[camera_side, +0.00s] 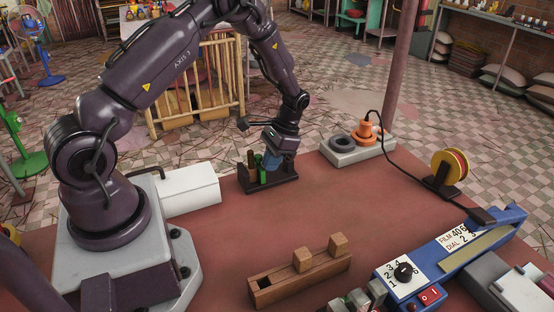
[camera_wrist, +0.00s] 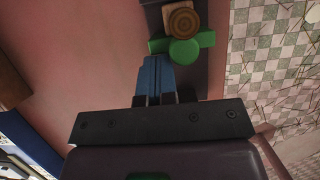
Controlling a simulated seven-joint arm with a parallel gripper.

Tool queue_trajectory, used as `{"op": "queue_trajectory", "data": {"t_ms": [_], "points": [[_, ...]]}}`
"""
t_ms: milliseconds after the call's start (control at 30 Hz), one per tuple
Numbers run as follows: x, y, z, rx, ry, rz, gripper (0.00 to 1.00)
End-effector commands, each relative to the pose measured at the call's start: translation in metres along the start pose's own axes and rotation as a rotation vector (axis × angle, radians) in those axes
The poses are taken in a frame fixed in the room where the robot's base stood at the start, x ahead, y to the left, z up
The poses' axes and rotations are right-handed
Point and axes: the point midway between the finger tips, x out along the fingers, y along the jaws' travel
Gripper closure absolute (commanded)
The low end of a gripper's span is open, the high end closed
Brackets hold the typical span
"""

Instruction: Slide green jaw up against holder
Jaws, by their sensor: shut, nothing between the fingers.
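The green jaw (camera_wrist: 186,48) has a round knob and side arms and sits on a dark base (camera_wrist: 219,70). In the side view the green jaw (camera_side: 258,166) stands upright, partly hidden by my gripper. A round brown wooden piece (camera_wrist: 182,20) on a paler block is just beyond the jaw; which part is the holder is unclear. I cannot tell whether the jaw and the wooden piece touch. My gripper (camera_wrist: 158,62), also in the side view (camera_side: 270,167), has blue fingers shut with nothing between them, their tips right beside the jaw's near edge. Contact is unclear.
A wooden rail with two blocks (camera_side: 300,275) lies at the front. A blue dial unit (camera_side: 450,250) is at the right. A white box (camera_side: 190,189) is left of the dark base (camera_side: 285,181). A grey tray (camera_side: 350,152) with an orange item stands behind. The red tabletop between is clear.

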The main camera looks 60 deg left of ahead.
Motion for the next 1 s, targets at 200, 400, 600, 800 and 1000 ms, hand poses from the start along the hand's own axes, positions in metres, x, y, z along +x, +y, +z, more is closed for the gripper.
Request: {"op": "queue_trajectory", "data": {"t_ms": [200, 400, 600, 800, 1000], "points": [[0.000, -0.001, 0.000, -0.001, -0.001, -0.001, 1.00], [-0.009, -0.001, -0.001, 0.000, 0.003, -0.002, 1.00], [-0.045, -0.001, -0.001, 0.000, 0.006, -0.003, 1.00], [-0.081, 0.000, -0.001, 0.000, 0.003, -0.001, 1.00], [-0.103, 0.003, -0.002, 0.000, 0.002, -0.001, 1.00]]}}
